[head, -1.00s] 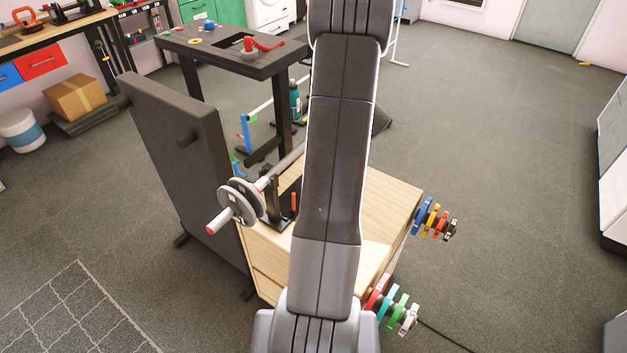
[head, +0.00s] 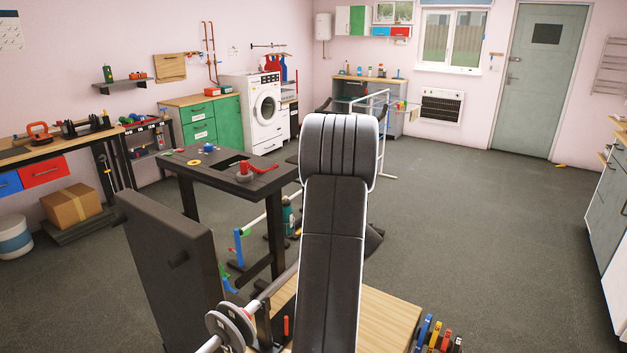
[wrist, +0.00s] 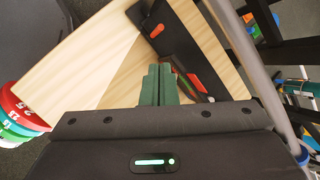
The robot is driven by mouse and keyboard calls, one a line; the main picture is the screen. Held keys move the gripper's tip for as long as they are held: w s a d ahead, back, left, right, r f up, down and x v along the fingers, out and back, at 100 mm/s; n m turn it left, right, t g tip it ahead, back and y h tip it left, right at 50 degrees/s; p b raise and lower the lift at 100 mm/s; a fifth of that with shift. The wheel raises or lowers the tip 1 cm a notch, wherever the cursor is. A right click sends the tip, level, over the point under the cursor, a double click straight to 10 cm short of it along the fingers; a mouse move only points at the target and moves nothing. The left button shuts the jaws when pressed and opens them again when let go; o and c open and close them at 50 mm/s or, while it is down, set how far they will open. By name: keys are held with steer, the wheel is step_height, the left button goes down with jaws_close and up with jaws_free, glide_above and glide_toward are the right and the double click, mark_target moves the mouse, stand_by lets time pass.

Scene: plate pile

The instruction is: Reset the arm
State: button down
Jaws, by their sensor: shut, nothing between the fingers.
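My gripper (wrist: 159,84) shows in the wrist view as two green fingers, shut together and empty. It is over the light wooden top of a low cabinet (wrist: 75,62), close to a black bracket (wrist: 170,30) with orange-red parts. In the head view my arm's dark links stand in the centre and hide my gripper. Below them, part of the wooden cabinet top (head: 390,312) shows.
Grey weight plates (head: 229,325) sit on a bar left of my arm. Coloured plates (head: 433,335) hang at the cabinet's right; red and green plates (wrist: 15,112) show in the wrist view. A dark table (head: 225,172) stands beyond.

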steer(key=x, duration=1)
steer(key=shift+a, duration=0.15)
steer(key=v, duration=1.4)
steer(key=shift+t+y, duration=0.5)
steer(key=shift+y, duration=0.3)
steer(key=a+f+b, duration=0.1)
steer(key=f, duration=0.4)
steer(key=a+f+b, duration=0.1)
steer(key=a+f, duration=0.1)
steer(key=f, duration=0.3)
steer(key=a+f+b, duration=0.1)
steer(key=f, duration=0.5)
steer(key=shift+s+a+f, duration=0.1)
steer(key=shift+s+a, duration=0.05)
steer(key=y+b, duration=0.1)
steer(key=d+f+b, duration=0.1)
steer(key=b, duration=0.1)
steer(key=shift+s+t+y, duration=0.35)
steer(key=shift+t+y, duration=0.05)
steer(key=f+y+b, duration=0.1)
steer(key=s+d+f+t+y+b, duration=0.1)
steer(key=b, duration=0.1)
steer(key=shift+d+f+n+t+y, duration=0.2)
steer(key=shift+n+t+y, duration=0.1)
steer(key=shift+n+y, duration=0.1)
steer(key=shift+w+d+f, duration=0.25)
steer(key=shift+w+d, duration=0.2)
steer(key=shift+d, duration=0.05)
